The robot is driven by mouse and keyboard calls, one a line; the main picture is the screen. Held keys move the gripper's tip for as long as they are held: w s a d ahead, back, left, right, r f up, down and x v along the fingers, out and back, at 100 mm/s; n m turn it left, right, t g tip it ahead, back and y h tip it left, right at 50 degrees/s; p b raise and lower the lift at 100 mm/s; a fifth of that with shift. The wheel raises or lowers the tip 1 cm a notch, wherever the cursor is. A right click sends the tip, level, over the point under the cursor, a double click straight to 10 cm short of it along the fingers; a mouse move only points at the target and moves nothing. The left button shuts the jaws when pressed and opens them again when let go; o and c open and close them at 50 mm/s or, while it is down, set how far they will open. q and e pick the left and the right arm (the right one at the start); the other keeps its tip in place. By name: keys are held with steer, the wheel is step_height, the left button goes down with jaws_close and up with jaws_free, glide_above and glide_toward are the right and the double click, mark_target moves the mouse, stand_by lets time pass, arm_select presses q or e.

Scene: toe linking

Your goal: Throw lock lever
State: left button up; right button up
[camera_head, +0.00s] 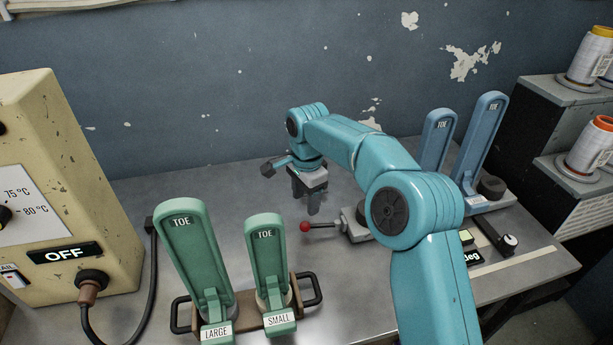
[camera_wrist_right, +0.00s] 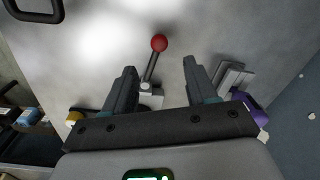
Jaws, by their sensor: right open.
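The lock lever is a thin dark rod with a red ball knob (camera_head: 305,226), pointing left from a grey metal block (camera_head: 354,224) on the table. In the right wrist view the red knob (camera_wrist_right: 159,43) lies beyond the fingertips, and the rod shows between the two fingers, with room on both sides. My right gripper (camera_head: 310,207) is open and points down close behind the knob. It also shows in the right wrist view (camera_wrist_right: 160,68). My right arm hides part of the block behind it. My left gripper is not in view.
Green toe forms marked LARGE (camera_head: 193,255) and SMALL (camera_head: 266,257) stand in a handled holder at front left. Blue toe forms (camera_head: 480,135) stand behind my arm at right. A cream control box (camera_head: 62,190) is at left. The metal table (camera_head: 225,195) is clear behind the green forms.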

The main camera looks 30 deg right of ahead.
step_height(320, 180, up, 7)
steer(key=p, duration=0.1)
steer(key=shift+s, duration=0.1)
stand_by(0.4)
